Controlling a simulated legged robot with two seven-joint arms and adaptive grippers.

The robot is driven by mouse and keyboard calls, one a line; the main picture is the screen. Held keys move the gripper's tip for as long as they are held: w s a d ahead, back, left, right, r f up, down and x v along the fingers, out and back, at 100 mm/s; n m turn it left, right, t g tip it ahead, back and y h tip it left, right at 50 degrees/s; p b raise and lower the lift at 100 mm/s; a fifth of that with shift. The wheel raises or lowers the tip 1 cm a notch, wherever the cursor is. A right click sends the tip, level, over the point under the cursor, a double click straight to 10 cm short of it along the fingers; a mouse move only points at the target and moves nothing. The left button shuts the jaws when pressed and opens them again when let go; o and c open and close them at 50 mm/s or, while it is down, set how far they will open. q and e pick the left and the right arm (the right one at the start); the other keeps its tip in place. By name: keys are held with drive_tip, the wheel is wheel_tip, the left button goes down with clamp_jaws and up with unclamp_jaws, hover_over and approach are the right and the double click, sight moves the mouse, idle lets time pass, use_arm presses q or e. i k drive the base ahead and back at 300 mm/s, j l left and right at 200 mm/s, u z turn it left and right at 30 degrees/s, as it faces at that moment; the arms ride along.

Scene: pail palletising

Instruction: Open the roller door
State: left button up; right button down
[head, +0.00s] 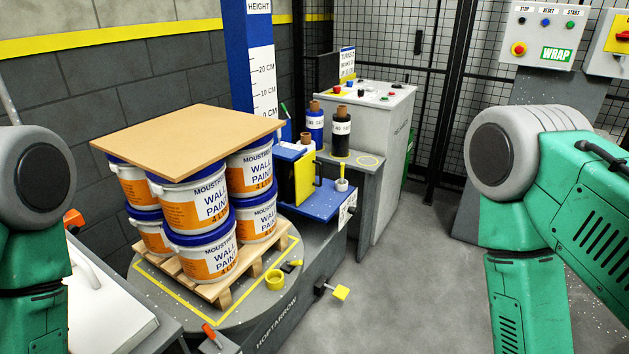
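I cannot make out a roller door in the head view. A control panel (542,37) marked WRAP hangs at the upper right, with STOP, RESET and START buttons and a red button on yellow. Part of a second box (606,50) with a yellow plate shows beside it at the right edge. Green links of my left arm show at the left edge and of my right arm at the right. Both grippers are outside the picture, so their state and anything in them are hidden.
Stacked paint pails (202,257) under a brown board (187,141) stand on a wooden pallet (226,291) on a round turntable (149,303). A blue column (236,60) and a grey cabinet (391,177) stand behind. Bare floor (420,290) lies right of the turntable. Black mesh fence (425,60) closes the back.

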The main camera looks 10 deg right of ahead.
sight(305, 183)
drive_tip(key=z, duration=0.15)
drive_tip(key=i+l, duration=0.45)
drive_tip(key=i+l+u, duration=0.1)
drive_tip(key=i+l, duration=0.85)
drive_tip(key=l, duration=0.25)
drive_tip(key=i+l+u, duration=0.1)
drive_tip(key=i+l, duration=0.8)
drive_tip(key=l, duration=0.25)
drive_tip(key=u, duration=0.05)
